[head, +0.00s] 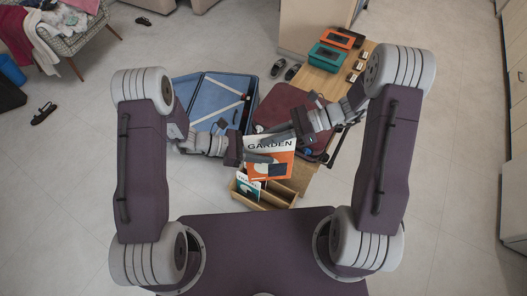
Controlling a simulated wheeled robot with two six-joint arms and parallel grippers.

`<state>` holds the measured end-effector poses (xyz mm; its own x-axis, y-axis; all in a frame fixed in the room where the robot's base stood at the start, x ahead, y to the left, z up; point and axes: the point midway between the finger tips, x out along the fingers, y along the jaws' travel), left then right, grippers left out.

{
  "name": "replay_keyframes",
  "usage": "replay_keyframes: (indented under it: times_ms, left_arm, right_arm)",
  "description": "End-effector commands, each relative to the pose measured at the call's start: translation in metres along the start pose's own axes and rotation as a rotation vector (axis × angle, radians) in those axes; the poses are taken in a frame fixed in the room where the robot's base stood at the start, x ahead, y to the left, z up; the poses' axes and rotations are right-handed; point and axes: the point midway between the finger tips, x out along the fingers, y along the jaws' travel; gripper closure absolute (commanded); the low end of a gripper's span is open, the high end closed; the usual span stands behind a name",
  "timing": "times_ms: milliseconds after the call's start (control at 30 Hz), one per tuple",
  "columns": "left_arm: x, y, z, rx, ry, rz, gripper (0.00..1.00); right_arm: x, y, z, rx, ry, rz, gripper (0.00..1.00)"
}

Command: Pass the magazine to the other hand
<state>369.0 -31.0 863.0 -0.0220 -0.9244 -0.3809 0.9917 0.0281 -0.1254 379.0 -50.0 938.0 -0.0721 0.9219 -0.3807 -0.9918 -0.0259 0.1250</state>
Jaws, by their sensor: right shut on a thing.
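The magazine (283,168), orange and white with the title GARDEN, is held up in front of me in the head view. My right gripper (282,134) is shut on it at its upper right edge. My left gripper (258,158) is at its left edge, with a grey finger lying across the front of the cover. Its other finger is hidden, so I cannot tell whether it is open or shut.
A wooden rack (265,199) below holds a TRAVEL magazine (247,187). An open blue suitcase (200,90) lies behind my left arm. Shoes lie on the floor.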

Motion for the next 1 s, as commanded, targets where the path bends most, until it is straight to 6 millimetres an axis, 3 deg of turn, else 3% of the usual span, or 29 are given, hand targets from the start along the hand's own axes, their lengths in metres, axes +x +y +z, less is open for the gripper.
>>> replay_keyframes:
  times_ms: [67, 233, 1000]
  left_arm:
    - [-0.0002, 0.0, 0.0001, 0.0, 0.0, 0.0, 0.62]
    - [-0.0004, 0.0, 0.0001, 0.0, 0.0, 0.0, 1.0]
    - [-0.0007, -0.0003, 0.0003, 0.0, -0.001, -0.001, 1.0]
  right_arm:
    - [-0.0001, 0.0, 0.0005, 0.0, -0.001, 0.0, 1.0]
    - [-0.0001, 0.0, 0.0005, 0.0, -0.001, 0.0, 1.0]
    - [-0.0004, -0.0006, 0.0002, 0.0, 0.0, -0.002, 1.0]
